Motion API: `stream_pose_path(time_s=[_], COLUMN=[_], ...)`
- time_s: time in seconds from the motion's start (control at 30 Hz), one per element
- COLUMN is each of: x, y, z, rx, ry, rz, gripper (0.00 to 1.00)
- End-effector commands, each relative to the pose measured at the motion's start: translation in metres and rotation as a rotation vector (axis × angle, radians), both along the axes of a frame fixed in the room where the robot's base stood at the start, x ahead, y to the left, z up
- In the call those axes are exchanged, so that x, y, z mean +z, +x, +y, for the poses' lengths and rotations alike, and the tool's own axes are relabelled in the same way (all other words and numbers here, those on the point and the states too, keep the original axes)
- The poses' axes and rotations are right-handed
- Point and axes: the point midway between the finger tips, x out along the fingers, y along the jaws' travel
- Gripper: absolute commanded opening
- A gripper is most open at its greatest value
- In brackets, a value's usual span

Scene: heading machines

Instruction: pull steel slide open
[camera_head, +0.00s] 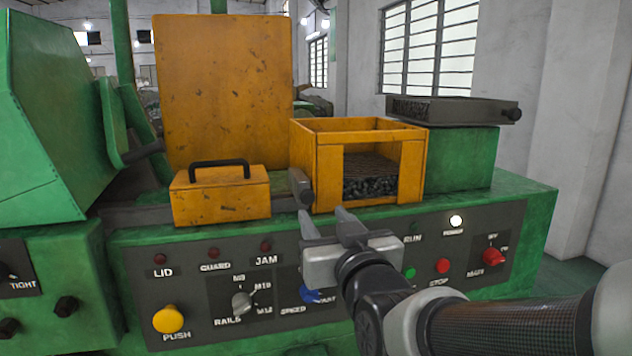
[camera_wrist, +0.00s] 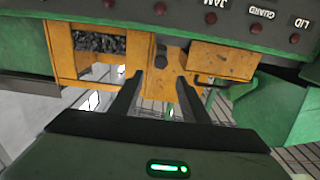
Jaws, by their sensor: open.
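A grey steel slide (camera_head: 299,182) with a dark round knob stands at the left front corner of the orange open box. Its knob also shows in the wrist view (camera_wrist: 161,60), beyond the fingertips and lined up with the gap between them. My gripper (camera_head: 326,218) is open and empty, in front of the machine, just below and right of the knob in the head view. In the wrist view my gripper (camera_wrist: 159,80) shows two dark, spread fingers. I see no contact with the knob. How far the slide runs behind the box is hidden.
The orange box (camera_head: 327,178) holds dark small parts behind its front opening. An orange lidded block (camera_head: 222,199) with a black handle sits to the left. A steel tray (camera_head: 450,110) with a knob lies on the green block at right. The panel (camera_head: 215,300) with buttons is below.

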Motion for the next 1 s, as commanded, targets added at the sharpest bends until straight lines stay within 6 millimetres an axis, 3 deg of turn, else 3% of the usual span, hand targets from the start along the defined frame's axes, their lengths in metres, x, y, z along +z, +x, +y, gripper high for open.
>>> stream_pose_path(time_s=[0.5, 0.7, 0.97, 1.0], x=[-0.001, -0.001, -0.001, -0.001], y=[0.084, 0.096, 0.097, 0.097], z=[0.025, 0.029, 0.029, 0.029], rx=[0.003, 0.003, 0.003, 0.002], ry=[-0.001, -0.001, -0.001, -0.001], rz=[0.001, 0.000, 0.000, 0.000], gripper=[0.42, 0.42, 0.42, 0.37])
